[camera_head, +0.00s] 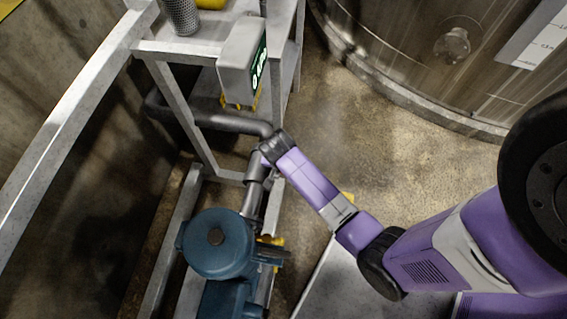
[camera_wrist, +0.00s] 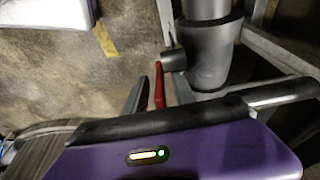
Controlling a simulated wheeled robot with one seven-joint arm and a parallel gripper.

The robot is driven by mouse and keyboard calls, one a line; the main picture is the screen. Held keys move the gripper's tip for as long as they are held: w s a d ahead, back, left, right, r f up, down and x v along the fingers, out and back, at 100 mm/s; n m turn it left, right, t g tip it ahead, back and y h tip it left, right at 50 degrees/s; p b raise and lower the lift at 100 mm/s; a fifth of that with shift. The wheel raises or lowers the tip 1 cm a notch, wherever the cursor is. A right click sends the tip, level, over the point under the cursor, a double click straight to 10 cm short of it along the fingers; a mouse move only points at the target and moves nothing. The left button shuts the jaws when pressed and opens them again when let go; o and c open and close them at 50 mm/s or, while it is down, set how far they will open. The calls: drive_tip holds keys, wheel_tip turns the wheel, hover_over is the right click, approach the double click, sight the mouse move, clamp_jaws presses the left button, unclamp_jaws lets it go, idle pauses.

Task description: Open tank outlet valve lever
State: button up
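The red valve lever (camera_wrist: 159,86) shows in the wrist view, just left of a grey pipe fitting (camera_wrist: 173,59) on a thick grey pipe (camera_wrist: 209,50). My gripper (camera_wrist: 158,78) is open in the wrist view. One dark finger is left of the lever and the other appears to be on its right, so the lever lies between them. I cannot tell whether either finger touches it. In the head view the end of my arm is at the pipe (camera_head: 255,190). The lever is hidden there behind my wrist.
A blue pump motor (camera_head: 217,245) stands below the pipe. A metal frame (camera_head: 180,110) and a grey box with a green display (camera_head: 242,62) are close above. A large steel tank (camera_head: 420,50) stands at the upper right. Open floor (camera_head: 365,130) lies between.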

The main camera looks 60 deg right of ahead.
drive_tip(key=v, duration=0.7)
drive_tip(key=shift+a+r+p, duration=0.1)
drive_tip(key=shift+r+p, duration=0.2)
